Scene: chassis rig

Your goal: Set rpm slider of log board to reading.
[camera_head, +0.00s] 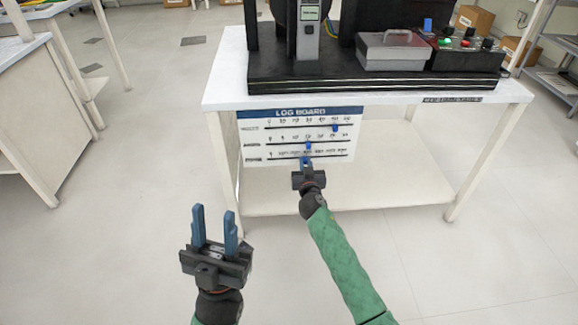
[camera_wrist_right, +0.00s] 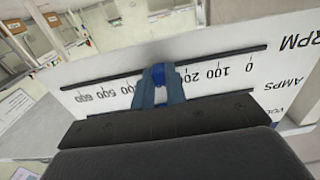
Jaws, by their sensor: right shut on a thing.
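The white log board (camera_head: 252,142) hangs on the front of the workbench with three slider rows. The lowest row is the rpm scale, labelled RPM in the right wrist view. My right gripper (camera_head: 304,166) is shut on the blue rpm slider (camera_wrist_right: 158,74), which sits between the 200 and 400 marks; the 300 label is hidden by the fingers. The other two blue sliders, upper (camera_head: 335,127) and middle (camera_head: 308,145), stand apart from it. A small meter display (camera_head: 310,13) shows on the rig, too small to read. My left gripper (camera_head: 215,232) is open and empty, away from the board.
The workbench (camera_head: 226,97) carries a black rig base (camera_head: 300,83), a grey metal box (camera_head: 391,52) and a control panel with coloured buttons (camera_head: 460,44). A low shelf (camera_head: 390,186) lies behind the board. Open floor surrounds my left gripper.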

